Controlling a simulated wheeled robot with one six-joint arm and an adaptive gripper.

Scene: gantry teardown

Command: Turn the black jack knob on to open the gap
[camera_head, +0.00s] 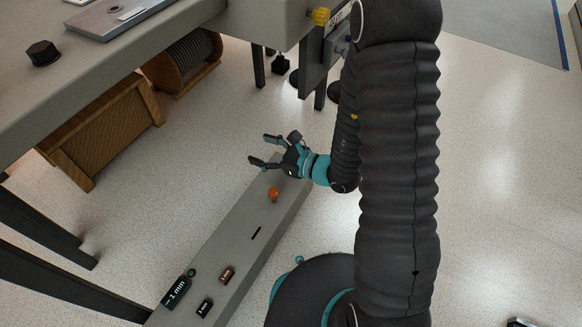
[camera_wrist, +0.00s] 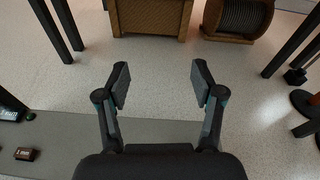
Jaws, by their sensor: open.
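A black knob (camera_head: 42,53) stands on the grey bench top at the upper left of the head view. It is the only black knob I can make out clearly; the wrist view does not show it. My gripper (camera_head: 260,150) is open and empty, pointing left, above the far end of a long grey ledge. It is well to the right of the black knob and touches nothing. In the wrist view my gripper (camera_wrist: 160,82) shows its two fingers spread wide with only floor between them. I cannot make out the gap in either view.
A yellow knob (camera_head: 320,16) is on the bench's right end. A wooden crate (camera_head: 104,132) and cable reel (camera_head: 187,62) stand under the bench (camera_head: 150,62).

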